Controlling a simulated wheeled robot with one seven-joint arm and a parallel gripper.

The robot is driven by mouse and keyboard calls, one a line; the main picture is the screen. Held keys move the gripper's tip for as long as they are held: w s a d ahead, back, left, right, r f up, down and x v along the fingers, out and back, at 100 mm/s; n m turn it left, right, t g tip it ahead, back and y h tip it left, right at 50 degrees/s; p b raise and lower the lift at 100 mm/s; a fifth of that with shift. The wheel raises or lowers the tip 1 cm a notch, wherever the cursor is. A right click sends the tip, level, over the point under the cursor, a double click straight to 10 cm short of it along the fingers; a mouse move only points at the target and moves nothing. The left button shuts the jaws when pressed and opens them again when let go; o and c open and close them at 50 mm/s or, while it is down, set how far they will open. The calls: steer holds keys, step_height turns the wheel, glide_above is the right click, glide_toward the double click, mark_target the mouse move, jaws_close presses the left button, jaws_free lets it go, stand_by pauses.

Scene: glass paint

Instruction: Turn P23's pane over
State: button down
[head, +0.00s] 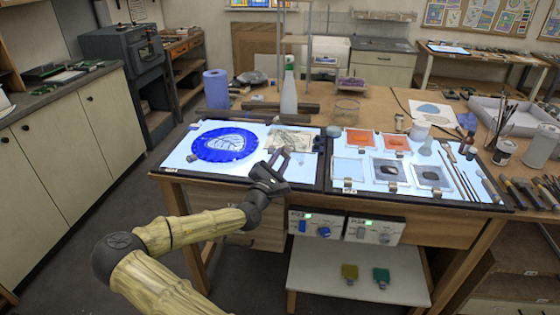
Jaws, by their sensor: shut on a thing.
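A round, deep blue pane (226,143) with a pale leaf motif lies on the left lit panel (183,151). Small clips sit by its edge. My gripper (281,154) is just right of the blue pane, low over the lit panel and in front of a paper drawing (290,140). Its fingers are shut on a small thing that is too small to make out. I cannot tell whether the gripper touches the pane.
The right lit panel (340,189) holds orange, grey and clear panes, with brushes and tools at its right. A spray bottle (289,92) and blue roll (216,88) stand behind. Two control boxes (315,224) (374,228) hang below the front edge.

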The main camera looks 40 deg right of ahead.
step_height(320, 180, down, 13)
steer(key=s+n+t+y+b, duration=0.1)
steer(key=n+t+b, duration=0.5)
steer(key=n+b, duration=0.6)
steer(key=shift+n+y, duration=0.4)
steer(key=shift+y, duration=0.3)
steer(key=shift+d, duration=0.1)
steer(key=c, duration=0.6)
jaws_free()
steer(key=shift+s, duration=0.1)
